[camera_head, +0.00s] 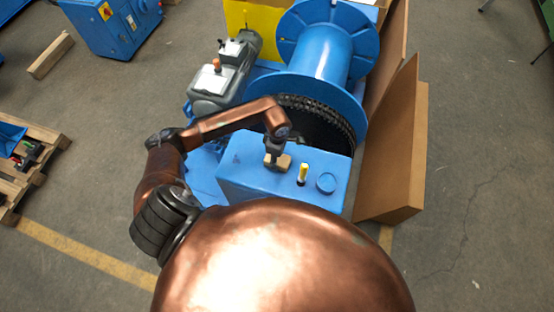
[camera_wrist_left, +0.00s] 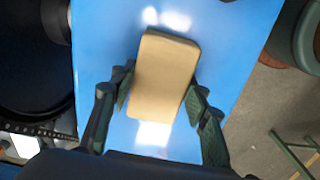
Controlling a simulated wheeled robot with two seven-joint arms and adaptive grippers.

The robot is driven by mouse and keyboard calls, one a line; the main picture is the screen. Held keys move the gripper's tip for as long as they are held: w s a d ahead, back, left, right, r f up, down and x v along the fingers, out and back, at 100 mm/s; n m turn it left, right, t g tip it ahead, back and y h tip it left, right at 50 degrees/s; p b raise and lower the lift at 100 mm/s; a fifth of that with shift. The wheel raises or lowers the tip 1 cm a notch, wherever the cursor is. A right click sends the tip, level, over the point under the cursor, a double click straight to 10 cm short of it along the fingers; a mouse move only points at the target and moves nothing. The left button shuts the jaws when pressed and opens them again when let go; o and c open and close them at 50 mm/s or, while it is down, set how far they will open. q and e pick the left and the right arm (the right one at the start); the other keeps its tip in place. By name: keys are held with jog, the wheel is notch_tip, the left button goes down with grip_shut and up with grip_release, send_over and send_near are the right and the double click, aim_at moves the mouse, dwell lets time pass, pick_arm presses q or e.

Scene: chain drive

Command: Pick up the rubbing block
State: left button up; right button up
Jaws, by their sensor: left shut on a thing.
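The rubbing block, a tan rectangular block with rounded edges (camera_wrist_left: 163,75), sits between the two fingers of my left gripper (camera_wrist_left: 158,105) in the left wrist view. The gripper is shut on it, with a finger at each side. In the head view the block (camera_head: 284,161) shows at the tip of my left gripper (camera_head: 277,160), over the top of a blue box (camera_head: 240,175). I cannot tell whether the block still touches the box top. My right gripper is not in view.
A yellow-topped bottle-like item (camera_head: 302,173) and a round blue cap (camera_head: 326,183) stand on the box to the right of the gripper. Behind are a black chain (camera_head: 322,108), a large blue drum (camera_head: 322,50) and a grey motor (camera_head: 218,85). Brown panels (camera_head: 396,150) stand at right.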

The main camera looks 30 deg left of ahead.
pick_arm(q)
jog(key=shift+w+r, duration=0.1)
jog(key=shift+r, duration=0.35)
jog(key=s+a+r+b, duration=0.3)
jog(key=s+a+r, duration=0.3)
jog(key=s+r, duration=0.5)
jog(key=shift+s+r, duration=0.35)
jog(key=shift+s, duration=0.55)
jog(key=o, duration=0.7)
jog(key=c, duration=0.5)
